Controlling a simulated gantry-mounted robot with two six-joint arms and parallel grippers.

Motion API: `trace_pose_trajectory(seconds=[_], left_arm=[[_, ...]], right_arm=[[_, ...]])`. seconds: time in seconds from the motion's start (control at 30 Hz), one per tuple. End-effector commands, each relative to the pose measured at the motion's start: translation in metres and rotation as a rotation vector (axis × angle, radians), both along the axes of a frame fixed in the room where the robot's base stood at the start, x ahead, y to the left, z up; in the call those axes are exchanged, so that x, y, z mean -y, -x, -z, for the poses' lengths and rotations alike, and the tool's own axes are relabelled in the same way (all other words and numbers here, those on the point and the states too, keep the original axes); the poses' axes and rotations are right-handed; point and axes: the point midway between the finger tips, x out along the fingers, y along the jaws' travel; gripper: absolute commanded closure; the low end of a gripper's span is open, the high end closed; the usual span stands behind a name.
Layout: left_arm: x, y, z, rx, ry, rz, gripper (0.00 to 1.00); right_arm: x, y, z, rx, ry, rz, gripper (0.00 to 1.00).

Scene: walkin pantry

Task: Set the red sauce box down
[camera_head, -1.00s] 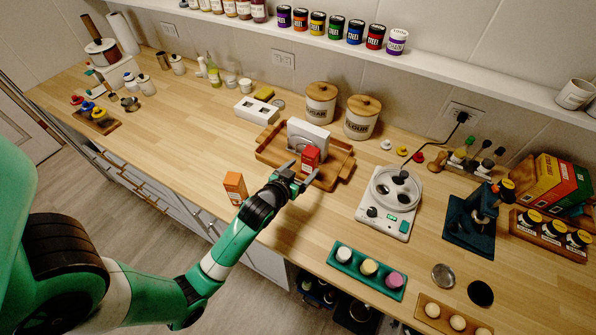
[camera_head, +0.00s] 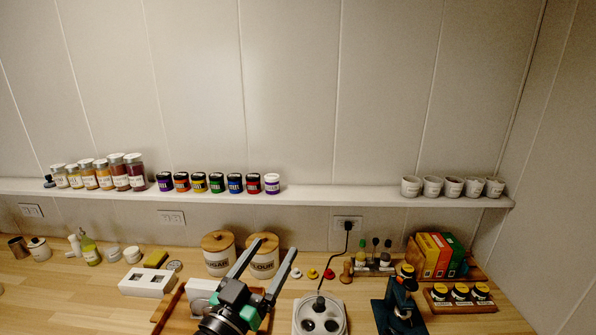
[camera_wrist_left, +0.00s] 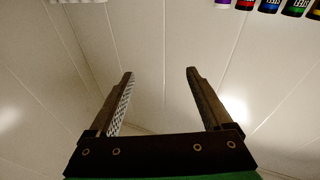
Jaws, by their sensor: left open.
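My left gripper (camera_head: 268,256) is raised in front of the two canisters, its fingers spread wide and pointing up. In the left wrist view the open fingers (camera_wrist_left: 160,74) have nothing between them, only the wall behind. My left arm covers the tray's right side. My right gripper is not in view.
The sugar canister (camera_head: 218,263) and flour canister (camera_head: 263,268) stand behind the gripper. A white round-topped device (camera_head: 318,322) is to its right. A long wall shelf (camera_head: 340,193) with jars runs above.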

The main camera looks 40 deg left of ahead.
Motion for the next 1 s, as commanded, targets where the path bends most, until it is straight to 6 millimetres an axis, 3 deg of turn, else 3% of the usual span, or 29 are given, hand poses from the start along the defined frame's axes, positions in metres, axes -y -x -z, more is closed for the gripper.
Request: trace_pose_trajectory(seconds=[0.03, 0.1, 0.2, 0.3, 0.43, 0.67, 0.87, 1.0], left_arm=[[0.03, -0.001, -0.056, 0.116, -0.034, 0.068, 0.17], [0.069, 0.01, -0.123, 0.263, -0.074, 0.153, 0.17], [0.113, 0.039, -0.198, 0.443, -0.115, 0.249, 0.17], [0.139, 0.066, -0.243, 0.564, -0.138, 0.308, 0.17], [0.151, 0.082, -0.264, 0.624, -0.149, 0.337, 0.17], [0.151, 0.082, -0.264, 0.625, -0.15, 0.336, 0.17], [0.151, 0.082, -0.299, 0.623, -0.149, 0.335, 0.17], [0.15, 0.082, -0.293, 0.623, -0.149, 0.335, 0.17]], right_arm=[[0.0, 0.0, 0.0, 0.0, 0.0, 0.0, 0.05], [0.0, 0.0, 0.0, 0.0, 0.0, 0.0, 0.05], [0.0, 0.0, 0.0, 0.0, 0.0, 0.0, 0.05], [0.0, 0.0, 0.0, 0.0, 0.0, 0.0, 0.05], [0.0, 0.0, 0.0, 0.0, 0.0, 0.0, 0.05], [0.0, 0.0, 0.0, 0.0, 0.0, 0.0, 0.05], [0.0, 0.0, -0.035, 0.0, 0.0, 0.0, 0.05], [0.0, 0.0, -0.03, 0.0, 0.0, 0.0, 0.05]])
